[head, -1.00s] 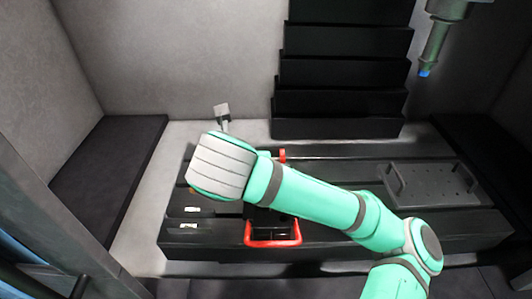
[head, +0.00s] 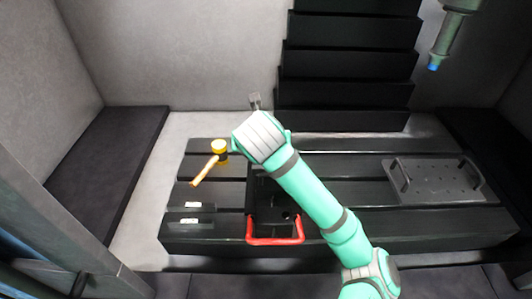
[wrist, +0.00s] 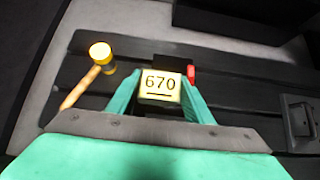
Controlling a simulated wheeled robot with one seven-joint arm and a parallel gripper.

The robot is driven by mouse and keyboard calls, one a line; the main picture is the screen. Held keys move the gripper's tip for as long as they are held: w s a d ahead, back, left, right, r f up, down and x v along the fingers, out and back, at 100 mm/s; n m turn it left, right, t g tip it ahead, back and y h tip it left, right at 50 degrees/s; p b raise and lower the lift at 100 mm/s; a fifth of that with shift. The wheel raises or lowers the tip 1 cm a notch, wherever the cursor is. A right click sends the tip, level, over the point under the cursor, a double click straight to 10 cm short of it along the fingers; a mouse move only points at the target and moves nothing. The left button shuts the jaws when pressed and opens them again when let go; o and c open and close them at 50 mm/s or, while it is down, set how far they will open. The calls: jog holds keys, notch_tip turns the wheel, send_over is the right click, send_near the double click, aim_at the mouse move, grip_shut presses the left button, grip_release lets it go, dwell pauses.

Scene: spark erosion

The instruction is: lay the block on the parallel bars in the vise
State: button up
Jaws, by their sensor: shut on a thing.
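The block (wrist: 160,86) is pale with the number 670 on its face. It sits between the two green fingers of my gripper (wrist: 161,82), which is shut on it. In the head view my wrist hides the block and fingers. The vise (head: 262,215) is dark with a red handle at its front, on the slotted table; my arm covers its back part. In the wrist view a dark part of the vise (wrist: 172,62) with a red piece shows beyond the block. I cannot make out the parallel bars inside the vise.
Two small dark pieces with pale labels (head: 191,222) lie left of the vise. A perforated plate with handles (head: 437,180) lies at right. A tool head (head: 450,35) hangs at upper right.

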jog(key=w+f, duration=0.1)
jog(key=f, duration=0.1)
jog(key=w+f, duration=0.1)
jog(key=f, duration=0.1)
jog(key=w+d+f, duration=0.1)
jog(key=f, duration=0.1)
jog(key=shift+f, duration=0.3)
jog(key=shift+s, duration=0.15)
jog(key=shift+f, duration=0.2)
jog(key=o, duration=1.4)
jog(key=shift+r, duration=0.2)
jog(key=v, duration=1.2)
